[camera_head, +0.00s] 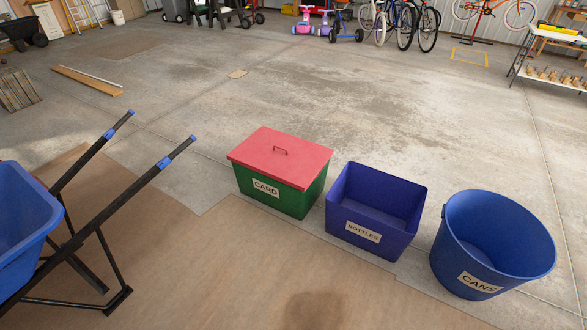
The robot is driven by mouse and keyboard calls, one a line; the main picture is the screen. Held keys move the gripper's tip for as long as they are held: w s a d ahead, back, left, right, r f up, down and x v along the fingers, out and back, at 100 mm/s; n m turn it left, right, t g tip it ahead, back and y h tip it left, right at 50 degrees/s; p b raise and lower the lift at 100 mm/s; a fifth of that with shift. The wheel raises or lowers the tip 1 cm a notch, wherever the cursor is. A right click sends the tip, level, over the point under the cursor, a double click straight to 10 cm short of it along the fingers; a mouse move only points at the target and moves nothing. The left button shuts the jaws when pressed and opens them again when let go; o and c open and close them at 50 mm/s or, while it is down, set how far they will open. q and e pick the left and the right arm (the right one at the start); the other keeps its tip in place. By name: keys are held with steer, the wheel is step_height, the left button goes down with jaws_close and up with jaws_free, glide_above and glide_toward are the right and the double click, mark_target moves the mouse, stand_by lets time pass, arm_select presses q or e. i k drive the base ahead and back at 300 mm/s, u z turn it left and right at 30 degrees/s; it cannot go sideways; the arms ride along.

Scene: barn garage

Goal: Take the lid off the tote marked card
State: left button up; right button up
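The tote marked CARD (305,200) is a green box standing on the concrete floor, left of two other bins. Its red lid (260,158) lies flat on top and covers the opening. The CARD label (266,188) is on the tote's near side. The tote's inside is hidden. Neither of my grippers is in view.
An open blue bin marked BOTTLES (345,215) and a round blue bin marked CANS (452,262) stand right of the tote. A blue wheelbarrow (22,225) is at left, its handles pointing toward the tote. Bicycles (404,25) stand far back. Floor beyond the tote is clear.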

mark_target(295, 163)
steer(key=u, duration=0.4)
steer(key=i, duration=1.65)
steer(key=z, duration=0.1)
